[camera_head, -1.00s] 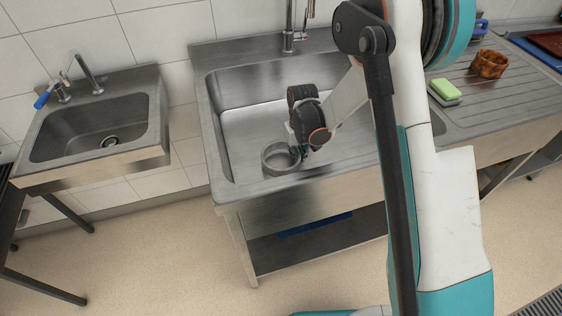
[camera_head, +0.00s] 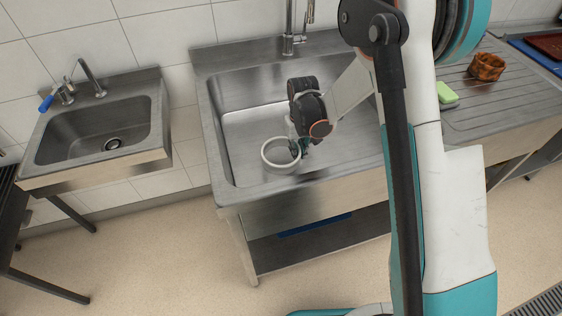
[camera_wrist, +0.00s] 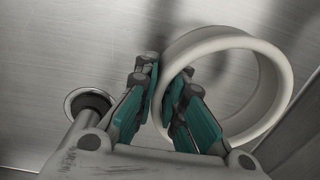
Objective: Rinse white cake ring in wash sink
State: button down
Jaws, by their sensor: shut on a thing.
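The white cake ring (camera_head: 265,160) is a pale open band inside the wash sink (camera_head: 236,150), near the front left of its basin. My gripper (camera_head: 296,148) reaches down into the basin and is shut on the ring's right side. In the wrist view my gripper (camera_wrist: 163,82) pinches the wall of the ring (camera_wrist: 273,95), one finger inside and one outside. The ring looks clean and pale there. I cannot tell if it touches the basin floor. No running water is visible.
The sink's tap (camera_head: 289,38) rises at the back rim. A drain (camera_wrist: 88,104) shows in the wrist view. A green sponge (camera_head: 446,93) and a brown ring (camera_head: 487,66) sit on the right drainboard (camera_head: 490,108). A smaller sink (camera_head: 100,128) stands left.

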notch_tip(320, 180, up, 20)
jog(key=p, duration=1.1)
dwell(1.0)
dwell(2.0)
jog(key=shift+r+p, duration=1.1)
jog(key=shift+r, duration=0.9)
